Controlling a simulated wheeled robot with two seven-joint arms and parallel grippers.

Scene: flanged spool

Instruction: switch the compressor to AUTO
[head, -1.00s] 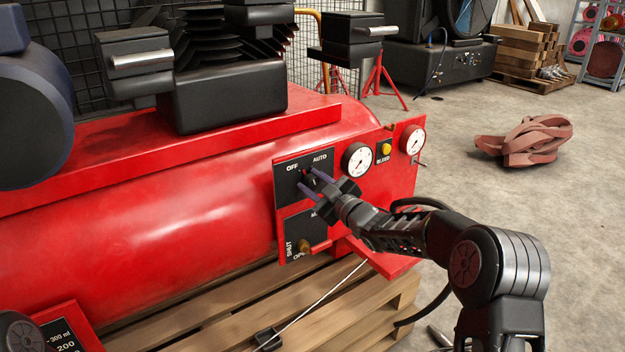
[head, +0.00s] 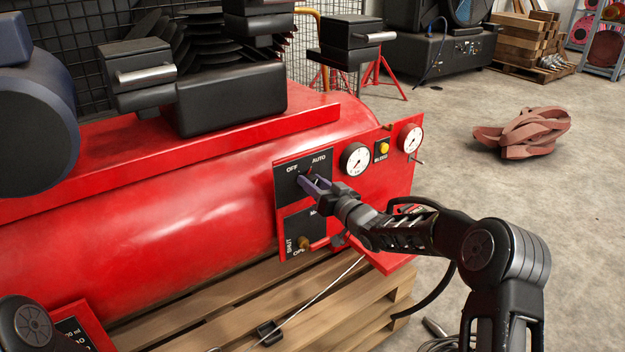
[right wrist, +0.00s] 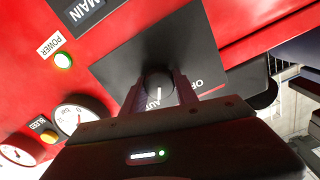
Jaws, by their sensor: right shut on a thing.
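The black selector panel (head: 287,184) with OFF and AUTO labels is on the red compressor's front plate; it also shows in the right wrist view (right wrist: 118,68). My right gripper (head: 308,181) is at this panel, its fingers on the selector knob. In the right wrist view the dark round knob (right wrist: 158,80) sits between the two fingers, which are shut on it. A pale pointer mark shows on the knob; its exact setting is hard to read. The AUTO label is partly hidden by the gripper. My left gripper is not in view.
Two gauges (head: 355,159) and a yellow BLEED button (head: 383,148) are right of the selector. A SHUT/OPEN valve panel (head: 293,222) is just below. A green POWER light (right wrist: 63,61) is lit. The compressor (head: 150,240) stands on a wooden pallet (head: 225,325).

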